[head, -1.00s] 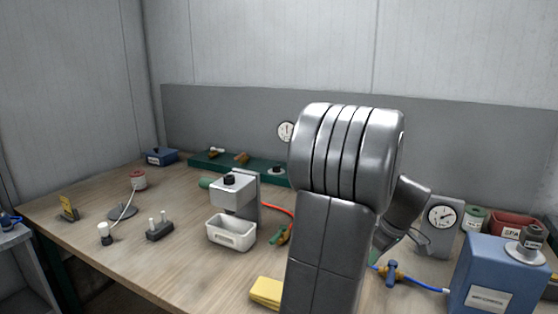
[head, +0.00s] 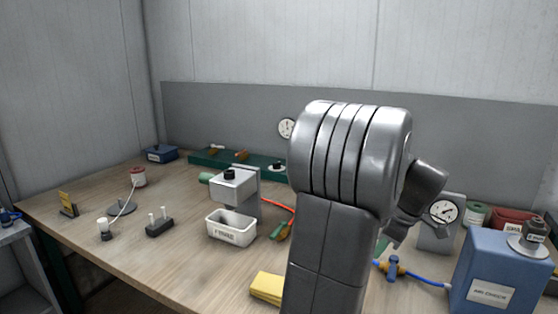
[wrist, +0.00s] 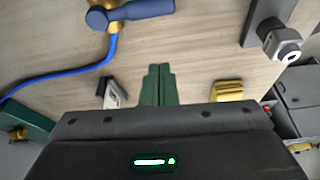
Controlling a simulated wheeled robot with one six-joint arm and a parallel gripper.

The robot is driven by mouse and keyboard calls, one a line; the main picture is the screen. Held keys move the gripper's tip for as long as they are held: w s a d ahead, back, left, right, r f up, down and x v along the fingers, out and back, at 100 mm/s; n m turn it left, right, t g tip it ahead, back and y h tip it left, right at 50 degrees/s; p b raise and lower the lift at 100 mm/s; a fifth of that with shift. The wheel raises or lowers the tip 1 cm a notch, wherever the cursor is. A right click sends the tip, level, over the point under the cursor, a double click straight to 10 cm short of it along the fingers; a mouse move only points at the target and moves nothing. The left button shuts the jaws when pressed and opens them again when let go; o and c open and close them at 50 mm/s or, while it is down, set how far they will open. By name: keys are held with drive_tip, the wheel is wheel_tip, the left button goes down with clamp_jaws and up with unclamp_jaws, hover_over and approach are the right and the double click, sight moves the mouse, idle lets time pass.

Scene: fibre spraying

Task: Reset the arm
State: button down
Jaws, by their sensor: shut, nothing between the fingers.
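My arm's large grey elbow and links stand in the middle of the head view and hide part of the bench. My gripper (wrist: 158,84) shows in the wrist view as two green fingers pressed together with nothing between them. In the head view the wrist end reaches out to the right behind the elbow, and the fingers are mostly hidden. The gripper is above the wooden bench (head: 185,265), near the blue hose (wrist: 55,73) and its valve (wrist: 130,12), apart from them.
A blue box (head: 497,270) and a gauge stand (head: 438,232) are on the right. A white tray (head: 231,229) sits under a grey dispenser (head: 234,187) left of my arm. A yellow block (head: 267,287) lies near the front. The bench's left front is fairly clear.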

drive_tip(key=w+f+m, duration=0.1)
drive_tip(key=f+m+p, duration=0.1)
drive_tip(key=m, duration=0.1)
drive_tip(key=shift+w+f+h+p, duration=0.1)
drive_tip(key=shift+w+h+p, duration=0.2)
drive_tip(key=shift+w+h, duration=0.1)
drive_tip(key=m, duration=0.2)
drive_tip(key=w+f+m+t+h+p, duration=0.1)
drive_tip(key=m, duration=0.1)
drive_tip(key=w+m+p, duration=0.1)
drive_tip(key=m, duration=0.1)
drive_tip(key=shift+w+f+h, duration=0.25)
drive_tip(key=shift+f+h, duration=0.05)
drive_tip(key=shift+f, duration=0.1)
drive_tip(key=m+p, duration=0.1)
drive_tip(key=w+m+h, duration=0.1)
drive_tip(key=m, duration=0.1)
drive_tip(key=shift+w+d+f+t+p, duration=0.1)
drive_tip(key=shift+w+f+t+p, duration=0.2)
drive_tip(key=shift+t+p, duration=0.1)
drive_tip(key=shift+w+d+m+h+p, duration=0.15)
drive_tip(key=shift+w+d+m+h, duration=0.15)
drive_tip(key=shift+m, duration=0.5)
drive_tip(key=shift+w+d+m+h+p, duration=0.15)
drive_tip(key=shift+w+m, duration=0.25)
drive_tip(key=shift+m, duration=0.4)
drive_tip(key=shift+w+d+m+h+p, duration=0.1)
drive_tip(key=shift+w+d+m+h, duration=0.2)
drive_tip(key=shift+m, duration=0.5)
drive_tip(key=shift+a, duration=0.1)
